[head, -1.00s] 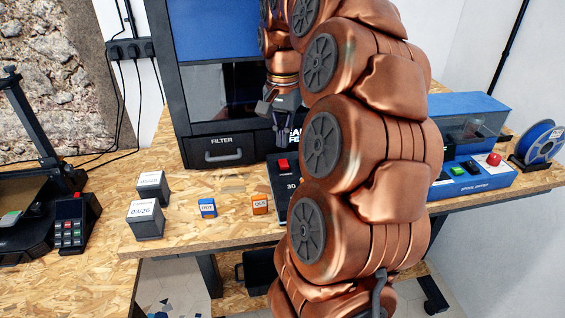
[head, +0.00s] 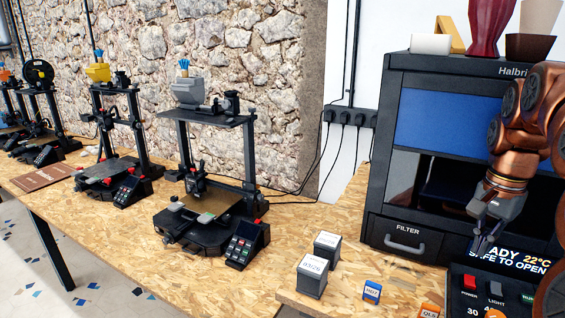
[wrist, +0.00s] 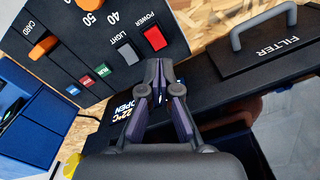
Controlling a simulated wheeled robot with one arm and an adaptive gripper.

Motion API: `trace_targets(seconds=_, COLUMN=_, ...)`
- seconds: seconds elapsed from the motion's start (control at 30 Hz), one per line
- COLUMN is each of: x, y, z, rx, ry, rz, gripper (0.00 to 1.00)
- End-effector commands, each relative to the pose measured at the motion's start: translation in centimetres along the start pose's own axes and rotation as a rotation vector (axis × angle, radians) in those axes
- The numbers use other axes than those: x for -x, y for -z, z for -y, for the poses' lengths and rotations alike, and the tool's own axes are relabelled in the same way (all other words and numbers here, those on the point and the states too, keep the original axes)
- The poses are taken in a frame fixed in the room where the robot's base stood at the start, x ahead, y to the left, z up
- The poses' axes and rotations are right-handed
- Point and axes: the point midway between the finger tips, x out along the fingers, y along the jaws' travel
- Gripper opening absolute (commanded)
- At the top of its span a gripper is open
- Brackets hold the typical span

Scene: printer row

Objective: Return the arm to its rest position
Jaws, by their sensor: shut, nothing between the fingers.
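My copper-coloured arm (head: 535,110) is at the right edge of the head view, partly cut off. My gripper (head: 481,246) points down in front of the dark enclosure (head: 455,72), just above its control panel. In the wrist view, my gripper (wrist: 160,72) has its fingertips together with nothing between them. Beyond the fingertips lies the control panel (wrist: 95,52), with a red power switch (wrist: 155,38) and a grey light switch (wrist: 126,55). The display (wrist: 124,95) shows 22°C and is partly covered by a finger.
The filter drawer (head: 403,240) is closed. Two grey labelled boxes (head: 312,275), a blue tag block (head: 372,291) and an orange one (head: 430,311) stand on the wooden bench (head: 345,245). Several printers, including a near one (head: 215,200), line the stone wall to the left.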

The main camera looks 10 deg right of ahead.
Motion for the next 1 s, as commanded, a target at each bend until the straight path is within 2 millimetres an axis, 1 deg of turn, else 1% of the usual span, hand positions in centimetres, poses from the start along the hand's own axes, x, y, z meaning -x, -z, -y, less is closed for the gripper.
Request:
trace_targets(seconds=0.07, x=-0.2, y=-1.2, z=0.7, rx=0.046, ry=-0.002, rz=0.002, gripper=0.0)
trace_targets(seconds=0.17, x=-0.8, y=-3.8, z=1.8, rx=0.149, ry=-0.01, rz=0.007, gripper=0.0)
trace_targets(seconds=0.2, x=-1.2, y=-5.3, z=2.3, rx=0.202, ry=-0.013, rz=0.012, gripper=0.0)
trace_targets(seconds=0.27, x=-1.8, y=-7.4, z=3.0, rx=0.284, ry=-0.017, rz=0.015, gripper=0.0)
trace_targets(seconds=0.3, x=-2.3, y=-8.9, z=3.4, rx=0.339, ry=-0.021, rz=0.02, gripper=0.0)
trace_targets(seconds=0.33, x=-2.6, y=-10.0, z=3.6, rx=0.378, ry=-0.022, rz=0.021, gripper=0.0)
trace_targets(seconds=0.4, x=-3.5, y=-12.6, z=3.7, rx=0.468, ry=-0.031, rz=0.031, gripper=0.0)
trace_targets(seconds=0.47, x=-4.3, y=-14.7, z=3.8, rx=0.542, ry=-0.036, rz=0.038, gripper=0.0)
trace_targets(seconds=0.5, x=-4.9, y=-16.1, z=3.7, rx=0.59, ry=-0.039, rz=0.042, gripper=0.0)
trace_targets(seconds=0.57, x=-5.8, y=-18.1, z=3.4, rx=0.659, ry=-0.046, rz=0.05, gripper=0.0)
trace_targets(seconds=0.6, x=-6.5, y=-19.4, z=3.0, rx=0.704, ry=-0.053, rz=0.058, gripper=0.0)
trace_targets(seconds=0.67, x=-7.3, y=-21.3, z=2.5, rx=0.768, ry=-0.056, rz=0.064, gripper=0.0)
trace_targets(seconds=0.7, x=-8.1, y=-22.5, z=2.1, rx=0.811, ry=-0.06, rz=0.07, gripper=0.0)
trace_targets(seconds=0.77, x=-9.1, y=-24.3, z=1.3, rx=0.871, ry=-0.066, rz=0.082, gripper=0.0)
trace_targets(seconds=0.8, x=-9.8, y=-25.4, z=0.6, rx=0.91, ry=-0.072, rz=0.089, gripper=0.0)
trace_targets(seconds=0.9, x=-11.6, y=-27.8, z=-1.0, rx=0.998, ry=-0.079, rz=0.104, gripper=0.0)
trace_targets(seconds=1.0, x=-13.1, y=-29.7, z=-2.7, rx=1.068, ry=-0.087, rz=0.12, gripper=0.0)
